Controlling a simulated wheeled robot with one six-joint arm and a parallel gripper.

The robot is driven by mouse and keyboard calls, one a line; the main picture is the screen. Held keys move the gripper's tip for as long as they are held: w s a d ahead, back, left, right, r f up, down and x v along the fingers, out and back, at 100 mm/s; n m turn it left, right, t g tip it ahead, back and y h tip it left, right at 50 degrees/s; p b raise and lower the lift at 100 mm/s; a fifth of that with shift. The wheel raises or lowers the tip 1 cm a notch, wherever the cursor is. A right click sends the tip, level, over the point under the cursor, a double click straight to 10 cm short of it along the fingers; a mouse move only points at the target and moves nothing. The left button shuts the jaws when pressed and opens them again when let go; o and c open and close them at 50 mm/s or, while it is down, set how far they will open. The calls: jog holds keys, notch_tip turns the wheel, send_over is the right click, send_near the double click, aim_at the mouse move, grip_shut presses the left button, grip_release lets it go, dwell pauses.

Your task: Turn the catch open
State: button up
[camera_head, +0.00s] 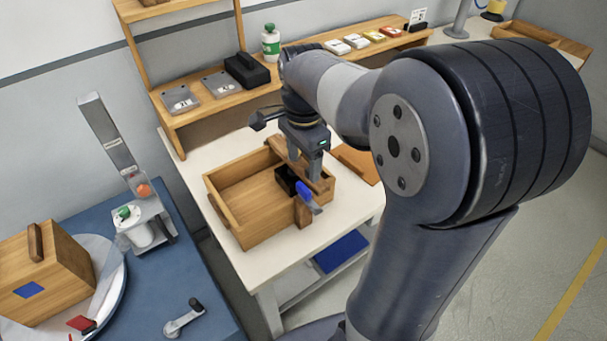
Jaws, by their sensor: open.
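My gripper (304,167) points down over the right end of an open wooden box (237,220) on the white table. Its jaws are apart, and I see nothing held between them. Just below are a small black block (286,181) and a blue-handled piece (304,191) with a grey end. A small upright wooden piece (303,212) stands at the box's near right corner. A closed wooden box (60,285) at the left bears a dark wooden bar (36,243), which may be a catch. I cannot tell which part is the catch, or whether the gripper touches anything.
A wooden shelf (215,108) with grey plates and a black case (247,70) stands behind the table. The blue table (185,285) at the left bears a metal stand, a white pot (132,228) and a crank (184,318).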

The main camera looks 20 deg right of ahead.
aim_at(303, 188)
notch_tip(303, 188, up, 3)
jog(key=shift+f, duration=0.15)
notch_tip(303, 188, down, 11)
jog(key=shift+r, duration=0.1)
dwell(0.7)
dwell(0.4)
